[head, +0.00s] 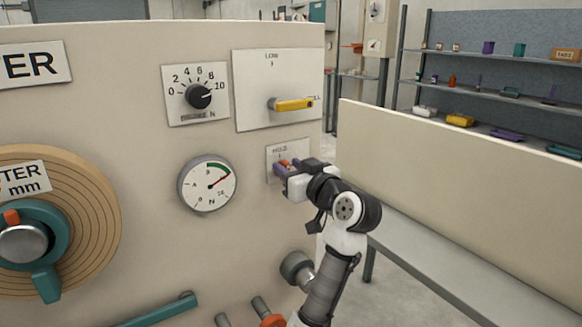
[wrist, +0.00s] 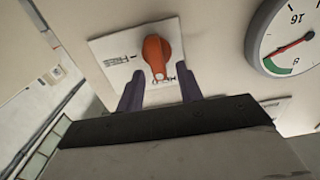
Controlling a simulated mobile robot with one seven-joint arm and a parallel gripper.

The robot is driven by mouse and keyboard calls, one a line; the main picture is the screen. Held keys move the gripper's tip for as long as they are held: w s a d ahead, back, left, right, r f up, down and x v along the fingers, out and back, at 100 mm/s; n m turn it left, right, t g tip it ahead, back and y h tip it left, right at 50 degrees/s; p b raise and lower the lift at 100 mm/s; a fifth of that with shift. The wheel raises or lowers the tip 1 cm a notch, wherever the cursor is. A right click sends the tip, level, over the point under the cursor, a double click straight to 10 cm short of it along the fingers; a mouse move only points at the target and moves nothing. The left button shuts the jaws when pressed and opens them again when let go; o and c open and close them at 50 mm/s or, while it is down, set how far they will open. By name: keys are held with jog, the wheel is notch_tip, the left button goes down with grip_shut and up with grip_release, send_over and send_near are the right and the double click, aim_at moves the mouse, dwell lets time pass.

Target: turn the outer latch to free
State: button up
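The latch is an orange-red knob (wrist: 155,52) on a white plate (wrist: 105,46) in the wrist view. Its narrow end points down in that picture, toward the word HOLD. The word FREE is on the plate to the left. My gripper (wrist: 160,88) is open, with one dark purple finger at each side below the knob. The gap is empty or holds only the knob's narrow end; I cannot tell how deep it reaches. In the head view my gripper (head: 283,170) is at the HOLD plate (head: 273,151) and hides most of the knob (head: 284,162).
A round dial gauge (head: 207,184) is left of the latch plate. Above are a yellow lever (head: 294,104) and a black numbered knob (head: 198,96). A beige wall panel (head: 450,180) stands to the right.

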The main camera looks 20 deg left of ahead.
jog(key=shift+c, duration=0.3)
grip_shut()
jog(key=shift+m, duration=0.3)
jog(key=shift+w+d+f+m+p, duration=0.25)
jog(key=shift+m+p, duration=1.45)
jog(key=shift+m, duration=1.15)
jog(key=shift+w+d+f+m+p, duration=0.15)
jog(key=shift+w+f+m+p, duration=0.2)
jog(key=shift+m+p, duration=1.95)
jog(key=shift+w+d+f+m+p, duration=0.3)
jog(key=shift+m+p, duration=0.75)
jog(key=shift+m, duration=2.4)
jog(key=shift+s+a+f, duration=0.1)
jog(key=shift+s, duration=0.05)
